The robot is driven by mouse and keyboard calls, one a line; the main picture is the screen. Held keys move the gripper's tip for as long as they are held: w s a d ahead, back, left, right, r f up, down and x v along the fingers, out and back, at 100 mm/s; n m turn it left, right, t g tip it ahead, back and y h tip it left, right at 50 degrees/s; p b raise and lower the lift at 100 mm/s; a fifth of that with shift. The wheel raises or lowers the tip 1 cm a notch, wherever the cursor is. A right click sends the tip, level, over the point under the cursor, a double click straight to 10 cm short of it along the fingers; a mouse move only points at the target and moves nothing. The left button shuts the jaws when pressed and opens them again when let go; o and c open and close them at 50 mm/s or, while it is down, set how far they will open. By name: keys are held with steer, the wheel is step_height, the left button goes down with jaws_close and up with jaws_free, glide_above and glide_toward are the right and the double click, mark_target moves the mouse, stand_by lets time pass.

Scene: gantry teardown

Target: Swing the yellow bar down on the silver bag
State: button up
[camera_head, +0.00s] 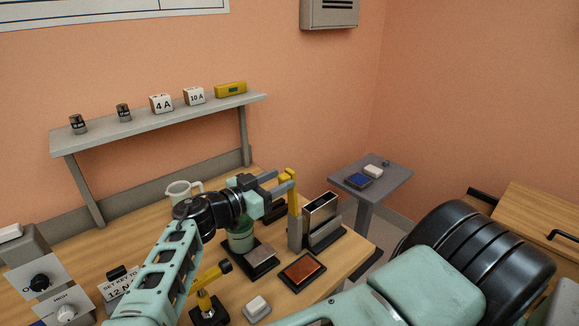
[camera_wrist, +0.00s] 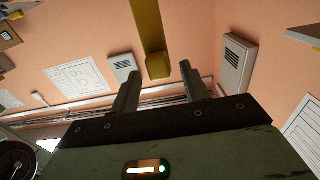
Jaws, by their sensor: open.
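The yellow bar (camera_head: 292,204) stands upright at the right part of the bench, above a grey post, with its bent top at my gripper. My gripper (camera_head: 280,183) is open, its fingers reaching right at the bar's upper end. In the wrist view the bar (camera_wrist: 151,30) comes down from the top edge, and its end lies between the spread fingers of my gripper (camera_wrist: 158,75); I cannot tell whether they touch it. A silver-faced piece (camera_head: 320,212), which looks like the silver bag, stands upright in a dark holder just right of the bar.
A grey plate on a black base (camera_head: 258,256), a reddish-brown pad (camera_head: 302,270), a second yellow lever (camera_head: 212,277) and a white block (camera_head: 257,306) are nearby. A mug (camera_head: 179,190) stands behind my arm. A grey side table (camera_head: 390,174) is at right.

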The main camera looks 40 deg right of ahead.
mark_target(289, 175)
steer(key=shift+d+p, duration=0.7)
steer(key=shift+d, duration=1.45)
steer(key=shift+c, duration=0.3)
jaws_close()
steer(key=shift+d, duration=0.1)
